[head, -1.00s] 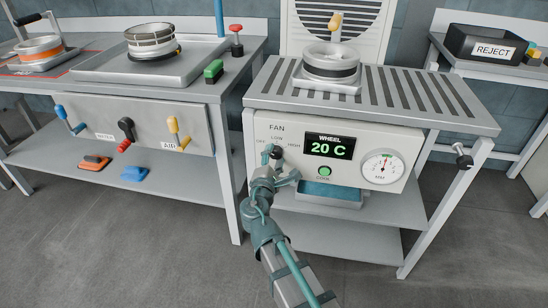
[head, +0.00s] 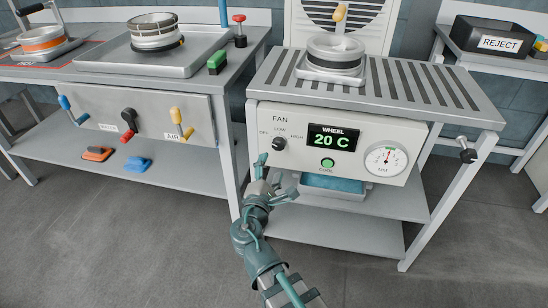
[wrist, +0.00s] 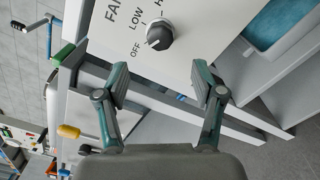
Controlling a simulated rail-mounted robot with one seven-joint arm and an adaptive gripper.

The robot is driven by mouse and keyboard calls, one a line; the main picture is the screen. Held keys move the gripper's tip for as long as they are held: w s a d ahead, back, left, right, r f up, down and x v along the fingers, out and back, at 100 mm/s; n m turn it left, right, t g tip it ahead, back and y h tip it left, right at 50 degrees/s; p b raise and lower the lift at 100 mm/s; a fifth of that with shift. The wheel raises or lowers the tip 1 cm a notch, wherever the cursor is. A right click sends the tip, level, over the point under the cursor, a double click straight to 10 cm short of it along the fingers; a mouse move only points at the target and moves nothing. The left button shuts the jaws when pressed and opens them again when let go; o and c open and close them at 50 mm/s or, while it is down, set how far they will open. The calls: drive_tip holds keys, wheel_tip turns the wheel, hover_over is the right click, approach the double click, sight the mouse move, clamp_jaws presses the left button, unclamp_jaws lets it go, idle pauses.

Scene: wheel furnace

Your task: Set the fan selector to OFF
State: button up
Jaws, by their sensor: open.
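The fan selector is a round black knob (head: 279,144) on the white control panel, with OFF to its left, LOW above and HIGH to its right. In the wrist view the knob (wrist: 160,34) shows a light mark on its lower left, which appears to face the OFF label (wrist: 135,53). My gripper (head: 278,174) is just below the knob in the head view, apart from it. In the wrist view my gripper (wrist: 160,80) has its fingers spread, with nothing between them; the knob stands beyond the fingertips.
A display reading 20 C (head: 333,141), a green button (head: 327,163) and a round gauge (head: 388,160) share the panel. A slatted top (head: 440,95) holding a wheel (head: 335,52) overhangs it. The floor in front is clear.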

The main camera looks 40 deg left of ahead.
drive_tip(key=shift+v, duration=1.55)
